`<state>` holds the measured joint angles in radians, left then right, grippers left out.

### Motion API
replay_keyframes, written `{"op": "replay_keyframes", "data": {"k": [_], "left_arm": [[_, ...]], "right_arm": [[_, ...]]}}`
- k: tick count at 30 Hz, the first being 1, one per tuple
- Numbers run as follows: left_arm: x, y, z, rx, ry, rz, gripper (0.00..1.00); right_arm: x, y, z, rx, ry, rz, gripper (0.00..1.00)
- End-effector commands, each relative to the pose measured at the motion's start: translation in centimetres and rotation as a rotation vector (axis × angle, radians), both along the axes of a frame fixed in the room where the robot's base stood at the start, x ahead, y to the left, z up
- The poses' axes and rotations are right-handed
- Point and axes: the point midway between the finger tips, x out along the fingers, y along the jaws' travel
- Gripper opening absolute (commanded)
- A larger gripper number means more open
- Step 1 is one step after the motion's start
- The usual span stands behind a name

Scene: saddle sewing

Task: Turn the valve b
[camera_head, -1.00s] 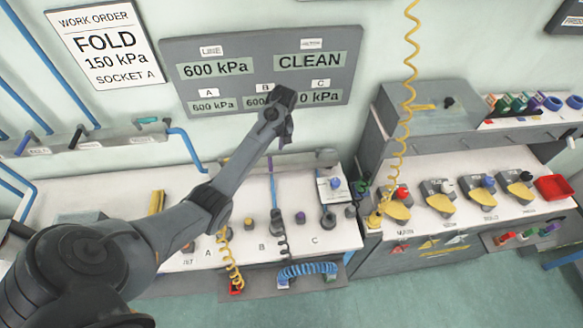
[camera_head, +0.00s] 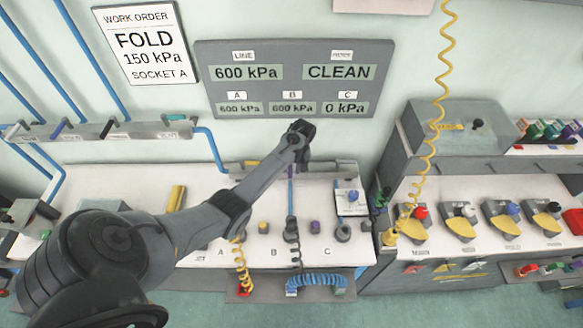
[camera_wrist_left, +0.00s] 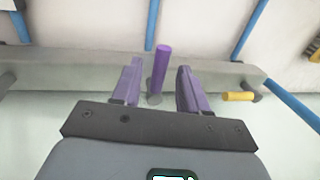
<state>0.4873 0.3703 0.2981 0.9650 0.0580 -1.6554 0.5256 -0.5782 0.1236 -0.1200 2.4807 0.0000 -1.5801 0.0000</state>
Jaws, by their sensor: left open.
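A purple valve handle (camera_wrist_left: 162,62) stands out from the grey rail in the left wrist view, between the two spread fingers of my left gripper (camera_wrist_left: 160,72). Gaps show on both sides of it, so the fingers look apart from it. A yellow valve handle (camera_wrist_left: 238,97) lies sideways on the same rail, to the right. Which handle is valve B cannot be read from a label on the rail. My right gripper is not in view.
The panel reads 600 kPa for A and B, 0 kPa for C. A work order sign (camera_head: 147,45) hangs at left. A yellow coiled hose (camera_head: 428,150) hangs right of the arm. The bench (camera_head: 215,180) below holds several fittings. Blue pipes (camera_wrist_left: 290,108) flank the rail.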

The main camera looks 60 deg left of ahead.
Motion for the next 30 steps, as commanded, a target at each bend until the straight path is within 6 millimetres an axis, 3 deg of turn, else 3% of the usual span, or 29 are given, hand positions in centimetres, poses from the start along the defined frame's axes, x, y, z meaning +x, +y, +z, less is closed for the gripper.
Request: {"op": "replay_keyframes", "data": {"k": [9, 18, 30], "left_arm": [[-0.05, 0.01, -0.17, 0.0, 0.0, 0.0, 0.42], [-0.05, 0.02, -0.15, 0.0, 0.0, 0.0, 0.0], [-0.23, 0.19, -0.05, 0.0, 0.001, 0.013, 0.0]], "right_arm": [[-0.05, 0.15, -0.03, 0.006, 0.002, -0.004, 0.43], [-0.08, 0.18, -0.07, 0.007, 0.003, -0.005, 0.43], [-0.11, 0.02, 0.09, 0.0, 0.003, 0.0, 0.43]]}}
